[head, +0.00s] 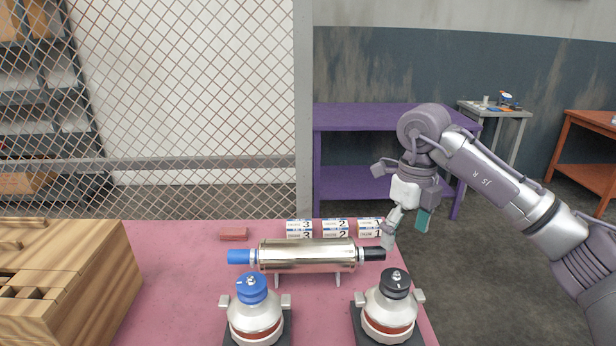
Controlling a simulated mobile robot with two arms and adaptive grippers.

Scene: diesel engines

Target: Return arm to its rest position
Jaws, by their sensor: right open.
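My right arm comes in from the right, and its gripper (405,234) points down over the right edge of the pink table (180,265). Its fingers are apart with nothing seen between them. The left fingertip appears close to the black end of a shiny metal cylinder (305,256); I cannot tell whether they touch. The cylinder lies level on small supports, with a blue end at left and a black end at right. My left arm is not in view.
Two metal flasks stand in front, one blue-capped (254,312), one black-capped (389,307). Numbered boxes (335,229) and a red block (233,234) lie behind the cylinder. A wooden case (110,270) fills the left. A purple bench (350,118) stands behind; open floor (480,290) is at right.

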